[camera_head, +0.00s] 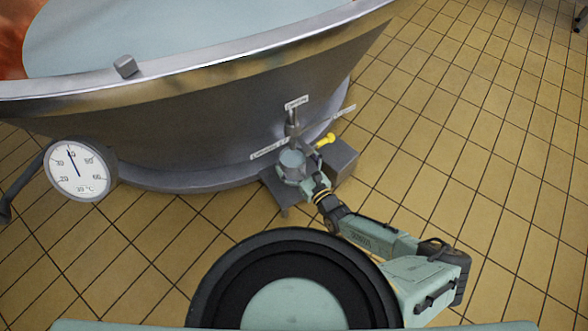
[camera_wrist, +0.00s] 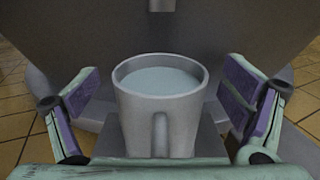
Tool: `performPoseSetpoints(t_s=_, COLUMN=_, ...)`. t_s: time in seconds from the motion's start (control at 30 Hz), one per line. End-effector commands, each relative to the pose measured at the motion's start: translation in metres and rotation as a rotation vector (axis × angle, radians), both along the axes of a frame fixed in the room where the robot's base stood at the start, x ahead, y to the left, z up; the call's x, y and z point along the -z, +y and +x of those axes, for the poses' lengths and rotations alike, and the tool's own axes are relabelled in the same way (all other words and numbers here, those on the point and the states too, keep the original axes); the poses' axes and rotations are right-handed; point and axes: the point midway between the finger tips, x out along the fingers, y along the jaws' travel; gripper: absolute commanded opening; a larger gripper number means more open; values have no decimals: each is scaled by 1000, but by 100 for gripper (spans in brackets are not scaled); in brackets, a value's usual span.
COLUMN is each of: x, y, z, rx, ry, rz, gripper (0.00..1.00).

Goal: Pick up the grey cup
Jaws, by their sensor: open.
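The grey cup (camera_wrist: 137,108) stands upright in the middle of the wrist view, its handle facing me. Pale bluish liquid shows inside it. In the head view the cup (camera_head: 292,166) is small, in front of the vat below a tap, partly covered by my gripper (camera_head: 304,180). In the wrist view my gripper (camera_wrist: 160,88) is open, with one purple-padded finger on each side of the cup. Gaps show between the pads and the cup wall. The lower part of the cup is partly hidden by my gripper's body.
A large metal vat (camera_head: 200,115) of pale liquid rises behind the cup. A tap (camera_head: 292,122), a yellow handle (camera_head: 325,139) and small labels are close above it. A grey box (camera_head: 342,160) stands to the right. A dial gauge (camera_head: 82,170) is at left. Tiled floor at right is clear.

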Motion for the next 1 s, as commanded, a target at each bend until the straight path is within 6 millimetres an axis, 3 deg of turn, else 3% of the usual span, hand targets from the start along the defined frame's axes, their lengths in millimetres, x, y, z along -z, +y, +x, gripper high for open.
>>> performPoseSetpoints(t_s=0.33, x=0, y=5, z=9, rx=1, ry=0, rz=0, gripper=93)
performPoseSetpoints(t_s=1.0, x=0, y=5, z=9, rx=0, ry=0, rz=0, gripper=48)
